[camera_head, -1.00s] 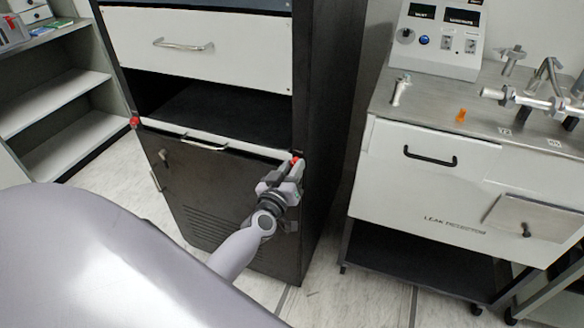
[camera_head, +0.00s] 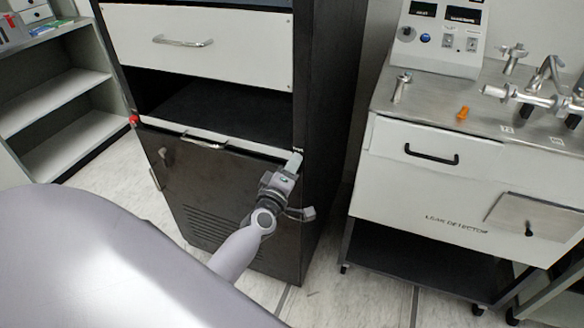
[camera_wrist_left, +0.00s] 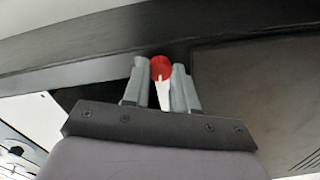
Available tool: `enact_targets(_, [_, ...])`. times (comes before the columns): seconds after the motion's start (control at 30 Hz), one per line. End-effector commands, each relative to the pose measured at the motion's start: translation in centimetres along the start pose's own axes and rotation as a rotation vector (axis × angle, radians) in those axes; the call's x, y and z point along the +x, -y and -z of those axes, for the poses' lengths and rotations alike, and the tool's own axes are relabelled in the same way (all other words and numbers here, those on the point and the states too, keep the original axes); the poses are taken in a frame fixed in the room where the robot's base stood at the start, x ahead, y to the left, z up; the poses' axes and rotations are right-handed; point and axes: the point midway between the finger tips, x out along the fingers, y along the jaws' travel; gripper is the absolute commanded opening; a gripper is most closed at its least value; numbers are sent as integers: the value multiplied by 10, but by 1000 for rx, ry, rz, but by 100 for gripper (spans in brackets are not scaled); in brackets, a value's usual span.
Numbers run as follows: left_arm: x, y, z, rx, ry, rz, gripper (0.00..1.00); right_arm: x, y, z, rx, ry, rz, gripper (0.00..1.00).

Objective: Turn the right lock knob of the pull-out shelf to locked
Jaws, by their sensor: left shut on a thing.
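The right lock knob (camera_wrist_left: 160,66) is red with a white pointer and sits at the right end of the pull-out shelf (camera_head: 240,145). In the head view the left gripper (camera_head: 294,163) hides this knob. In the left wrist view the left gripper (camera_wrist_left: 161,88) has its two grey fingers on either side of the knob, shut on it. The white pointer lies between the fingers, toward the palm. The shelf has a pale front edge with a handle (camera_head: 204,143). The left lock knob (camera_head: 134,119) is red, at the shelf's left end. My right gripper is not in view.
The dark cabinet has a white drawer (camera_head: 200,45) above the open bay and a vented door (camera_head: 215,205) below. A leak detector cart (camera_head: 430,185) stands to the right, with an orange object (camera_head: 462,113) on top. Open floor lies between them.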

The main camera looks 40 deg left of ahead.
Motion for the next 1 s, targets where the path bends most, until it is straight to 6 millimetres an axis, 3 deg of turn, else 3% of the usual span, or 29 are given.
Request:
enact_targets(0.4, [0,1,0,-157,0,1,0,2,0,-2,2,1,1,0])
enact_targets(0.9, [0,1,0,-172,0,1,0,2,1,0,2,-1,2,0])
enact_targets(0.93, [0,1,0,-172,0,1,37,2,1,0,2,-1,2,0])
enact_targets(1.0, [0,1,0,-171,0,1,53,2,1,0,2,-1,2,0])
